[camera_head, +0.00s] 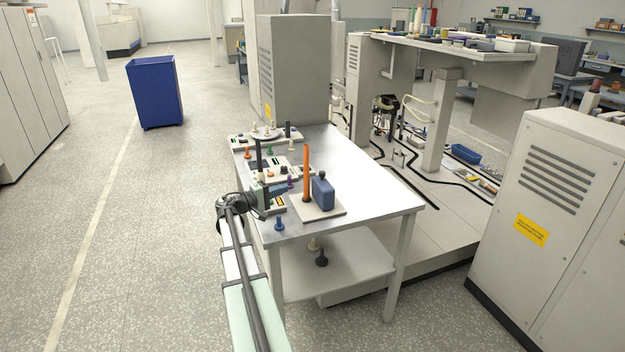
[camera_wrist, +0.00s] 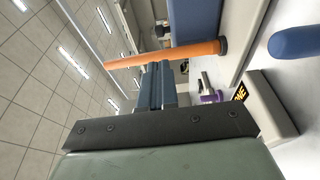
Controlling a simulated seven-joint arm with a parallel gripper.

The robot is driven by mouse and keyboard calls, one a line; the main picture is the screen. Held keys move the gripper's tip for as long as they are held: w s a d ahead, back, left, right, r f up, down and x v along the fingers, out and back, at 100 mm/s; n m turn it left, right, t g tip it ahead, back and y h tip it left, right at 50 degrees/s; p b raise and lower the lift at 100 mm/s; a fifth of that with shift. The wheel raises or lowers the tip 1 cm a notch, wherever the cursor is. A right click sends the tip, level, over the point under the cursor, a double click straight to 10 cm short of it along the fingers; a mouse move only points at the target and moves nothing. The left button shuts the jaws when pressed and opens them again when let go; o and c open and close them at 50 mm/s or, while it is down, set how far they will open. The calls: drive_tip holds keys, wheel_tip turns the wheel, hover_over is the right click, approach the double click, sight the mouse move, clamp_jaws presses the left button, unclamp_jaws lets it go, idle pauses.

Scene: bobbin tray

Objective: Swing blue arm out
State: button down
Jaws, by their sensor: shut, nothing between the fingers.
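My gripper (camera_head: 285,188) is at the left side of the table, with its grey-blue fingers shut and empty. The fingers also show in the wrist view (camera_wrist: 160,75), just short of the orange post there. The orange post (camera_head: 306,172) stands upright on a pale base plate (camera_head: 330,208); it also shows in the wrist view (camera_wrist: 165,53). A blue block with a dark knob (camera_head: 323,193) stands on the same plate, right of the post, and shows in the wrist view (camera_wrist: 196,18). I cannot make out a separate blue arm.
A small blue bobbin (camera_head: 279,223) stands at the table's near left edge. A purple bobbin (camera_wrist: 211,98) is beside the fingers. Trays with several bobbins and a dark post (camera_head: 259,155) are behind my gripper. The metal table's (camera_head: 375,190) right side is clear.

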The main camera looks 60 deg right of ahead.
drive_tip(key=x, duration=1.4)
drive_tip(key=shift+d, duration=0.45)
drive_tip(key=shift+a, duration=0.1)
drive_tip(key=v, duration=1.3)
drive_tip(key=shift+a, duration=0.3)
drive_tip(key=shift+w, duration=0.15)
